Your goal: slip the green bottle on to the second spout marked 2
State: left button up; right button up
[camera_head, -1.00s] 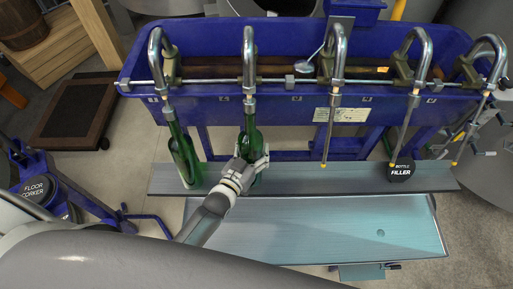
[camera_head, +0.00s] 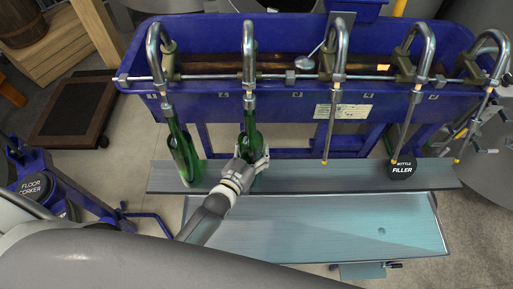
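A green bottle (camera_head: 249,128) stands nearly upright under the second spout (camera_head: 249,60), its neck at the lower end of that spout's tube. My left gripper (camera_head: 255,162) is around the lower body of this bottle, shut on it. The bottle's base is partly hidden by the gripper, so I cannot tell whether it touches the shelf (camera_head: 290,177). My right gripper is not in view.
Another green bottle (camera_head: 183,154) hangs slightly tilted on the first spout (camera_head: 160,60) at the left. The three spouts to the right are empty. A round black "Bottle Filler" sign (camera_head: 401,169) is at the shelf's right. A lower tray (camera_head: 330,225) is bare.

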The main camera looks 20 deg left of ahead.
pick_arm(q)
jog(key=o, duration=1.9)
jog(key=shift+f, duration=0.1)
jog(key=shift+s+f, duration=0.1)
jog(key=shift+f, duration=0.05)
jog(key=v, duration=1.2)
